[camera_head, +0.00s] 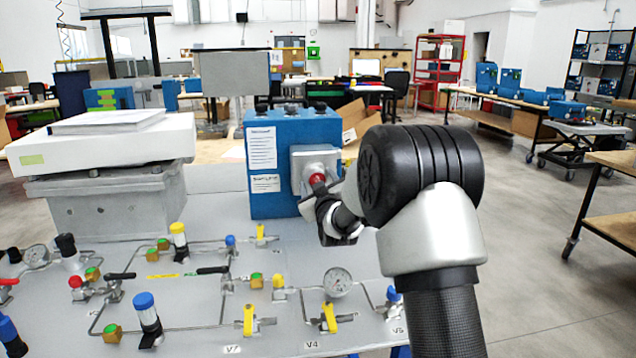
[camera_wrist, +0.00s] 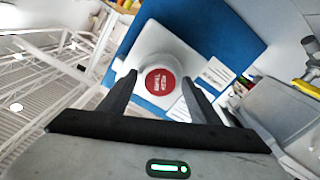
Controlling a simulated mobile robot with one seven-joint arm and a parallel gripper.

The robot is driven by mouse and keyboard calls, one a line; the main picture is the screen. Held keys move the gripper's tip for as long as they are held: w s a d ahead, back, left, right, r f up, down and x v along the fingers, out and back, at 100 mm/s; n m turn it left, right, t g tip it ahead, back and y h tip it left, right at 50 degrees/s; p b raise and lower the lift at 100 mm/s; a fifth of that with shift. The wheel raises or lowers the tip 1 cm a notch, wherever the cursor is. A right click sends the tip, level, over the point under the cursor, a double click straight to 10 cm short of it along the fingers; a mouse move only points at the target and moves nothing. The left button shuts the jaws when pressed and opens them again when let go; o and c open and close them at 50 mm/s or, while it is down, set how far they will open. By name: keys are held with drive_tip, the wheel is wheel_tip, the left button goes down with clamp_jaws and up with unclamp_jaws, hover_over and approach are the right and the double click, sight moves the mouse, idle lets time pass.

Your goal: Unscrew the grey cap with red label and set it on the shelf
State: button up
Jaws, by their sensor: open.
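The grey cap with a round red label (camera_wrist: 160,82) sits on a light square plate on the side of the blue analyser box (camera_head: 267,205). In the head view its red label (camera_head: 317,179) shows just beyond my gripper (camera_head: 322,200). In the wrist view my gripper (camera_wrist: 162,98) is open, with one finger on each side of the cap. The cap lies between the fingers in the picture, and I see no clear contact. How deep the fingers reach around it I cannot tell. In the head view my arm hides part of the plate's right side.
A grey panel (camera_head: 205,345) with pipes, valves and gauges (camera_head: 338,282) spreads in front of the box. A white instrument (camera_head: 100,148) on a grey block stands at left. White wire shelving (camera_wrist: 50,110) fills the wrist view's left side.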

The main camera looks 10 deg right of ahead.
drive_tip(key=m, duration=0.8)
drive_tip(key=shift+d+f, duration=0.1)
drive_tip(key=m, duration=1.5)
drive_tip(key=shift+c, duration=0.4)
